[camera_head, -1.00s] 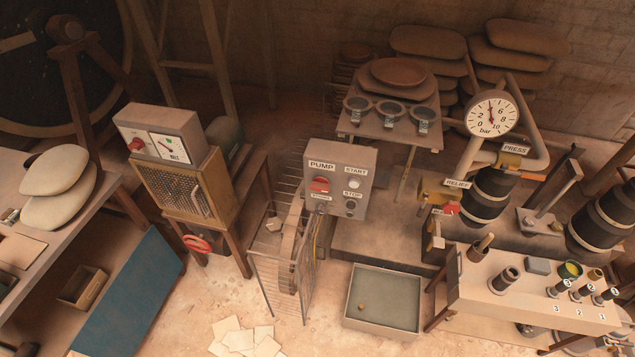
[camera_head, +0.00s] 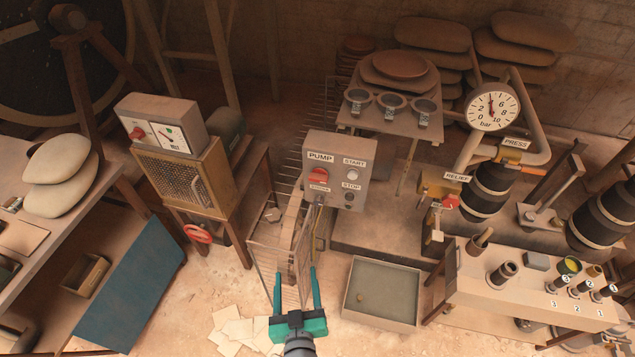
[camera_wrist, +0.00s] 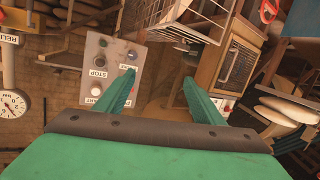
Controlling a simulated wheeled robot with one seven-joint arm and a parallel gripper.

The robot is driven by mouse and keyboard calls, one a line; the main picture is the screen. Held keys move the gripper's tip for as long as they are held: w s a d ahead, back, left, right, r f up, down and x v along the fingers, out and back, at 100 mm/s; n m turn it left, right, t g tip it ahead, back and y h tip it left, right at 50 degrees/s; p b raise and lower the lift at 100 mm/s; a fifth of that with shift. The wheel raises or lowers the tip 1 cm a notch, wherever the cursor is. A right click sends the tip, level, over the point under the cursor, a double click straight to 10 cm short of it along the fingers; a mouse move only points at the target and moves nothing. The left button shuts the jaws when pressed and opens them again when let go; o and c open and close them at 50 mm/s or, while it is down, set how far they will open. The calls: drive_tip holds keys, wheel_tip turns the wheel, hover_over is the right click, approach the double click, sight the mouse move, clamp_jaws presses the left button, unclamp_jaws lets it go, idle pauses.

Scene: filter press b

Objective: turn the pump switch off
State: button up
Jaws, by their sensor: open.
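The pump box (camera_head: 340,172) is a grey panel with a PUMP label, START and STOP buttons, and a red rotary switch (camera_head: 318,177) on its left side. My gripper (camera_head: 295,270) is open and empty, with teal fingers pointing up the picture. It shows below the box and slightly left, apart from it. In the wrist view, my gripper (camera_wrist: 159,76) has its left fingertip overlapping the box's edge.
A wire rack (camera_head: 262,268) stands just below and left of the box. A grey cabinet with another red knob (camera_head: 137,132) is at left. The relief valve (camera_head: 450,201) is at right, above a bench. A shallow tray (camera_head: 382,292) lies on the floor.

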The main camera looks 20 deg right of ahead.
drive_tip(key=w+d+r+m+h, duration=0.35)
drive_tip(key=w+r, duration=0.25)
drive_tip(key=w, duration=0.3)
drive_tip(key=m+h, duration=0.2)
drive_tip(key=h, duration=0.1)
approach(317, 181)
drive_tip(key=x, duration=0.9)
drive_tip(key=shift+w+r, duration=0.1)
drive_tip(key=c, duration=1)
drive_tip(key=shift+c, duration=0.2)
